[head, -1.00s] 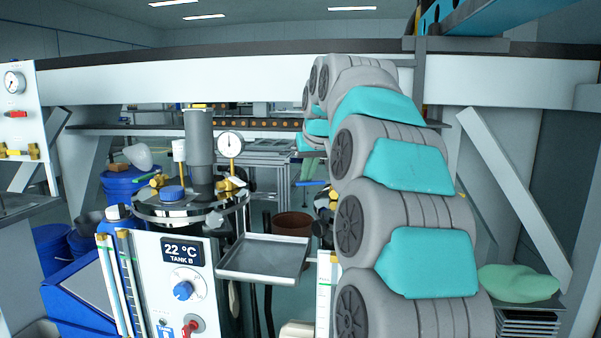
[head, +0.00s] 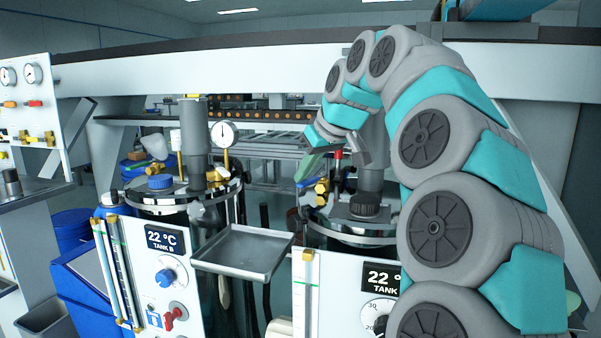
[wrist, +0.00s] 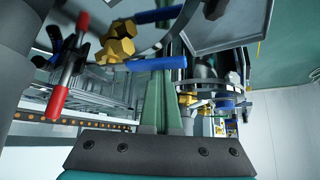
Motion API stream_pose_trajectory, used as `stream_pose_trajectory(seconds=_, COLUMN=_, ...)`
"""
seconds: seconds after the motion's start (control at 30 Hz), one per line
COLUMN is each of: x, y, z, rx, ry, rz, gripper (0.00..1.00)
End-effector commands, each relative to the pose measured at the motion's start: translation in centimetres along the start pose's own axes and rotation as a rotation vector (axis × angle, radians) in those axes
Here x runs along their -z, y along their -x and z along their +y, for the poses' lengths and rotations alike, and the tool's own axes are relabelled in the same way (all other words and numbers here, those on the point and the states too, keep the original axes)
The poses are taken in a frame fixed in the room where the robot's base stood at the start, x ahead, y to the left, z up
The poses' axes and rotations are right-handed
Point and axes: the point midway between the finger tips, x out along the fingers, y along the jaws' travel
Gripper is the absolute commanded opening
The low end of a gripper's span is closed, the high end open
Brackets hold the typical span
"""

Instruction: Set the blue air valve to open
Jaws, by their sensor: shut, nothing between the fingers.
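A brass valve with a blue lever stands on the lid of the right tank; the lever (head: 308,184) and brass body (head: 322,191) show in the head view. In the wrist view, the blue lever (wrist: 156,64) lies roughly crosswise at my fingertips, beside the brass body (wrist: 118,44). My gripper (wrist: 164,76) has green fingers, shut together and empty. I cannot tell whether the fingers touch the lever.
A grey tray (head: 243,250) juts out between the tanks. The left tank carries a pressure gauge (head: 224,134) and a blue cap (head: 160,181). A dark cylinder (head: 371,165) rises from the right tank's lid.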

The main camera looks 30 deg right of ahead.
Motion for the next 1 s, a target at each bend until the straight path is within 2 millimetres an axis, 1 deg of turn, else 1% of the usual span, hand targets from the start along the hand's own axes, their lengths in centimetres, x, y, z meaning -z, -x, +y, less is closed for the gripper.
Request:
stream_pose_trajectory(seconds=0.1, x=-0.7, y=0.2, z=0.1, rx=-0.001, ry=-0.004, rz=-0.003, gripper=0.00)
stream_pose_trajectory(seconds=0.4, x=-1.4, y=0.9, z=0.5, rx=-0.002, ry=-0.005, rz=-0.004, gripper=0.00)
stream_pose_trajectory(seconds=1.0, x=-1.9, y=1.2, z=0.9, rx=-0.005, ry=-0.008, rz=-0.008, gripper=0.00)
